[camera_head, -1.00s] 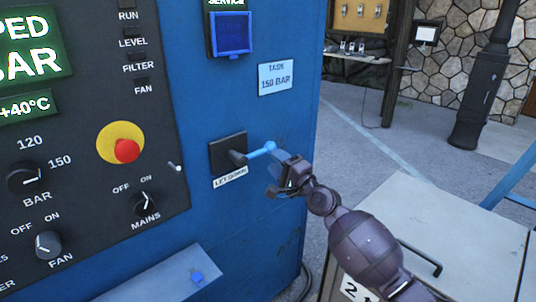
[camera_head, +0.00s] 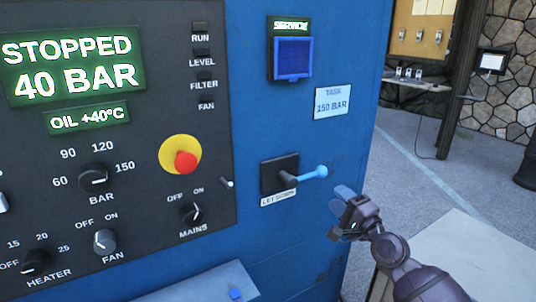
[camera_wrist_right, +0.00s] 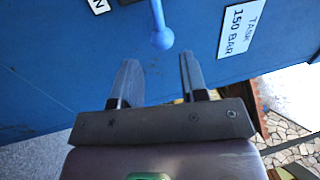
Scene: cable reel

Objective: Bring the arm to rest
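My right gripper (camera_head: 343,207) is in front of the blue cabinet, just right of and below the let-down lever. In the right wrist view its two fingers (camera_wrist_right: 160,80) stand apart with nothing between them. The lever (camera_head: 308,174) is light blue with a ball end and points right from a black plate (camera_head: 279,174) marked LET DOWN. Its ball (camera_wrist_right: 162,40) shows beyond the fingertips in the right wrist view, apart from them. My left gripper is not in either view.
The blue cabinet's control panel (camera_head: 140,222) shows STOPPED, 40 BAR. It has several knobs and a red stop button (camera_head: 186,162). A sloped shelf (camera_head: 200,285) juts out below. A pale cabinet top (camera_head: 450,255) lies under my right arm. Open floor (camera_head: 420,180) is behind.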

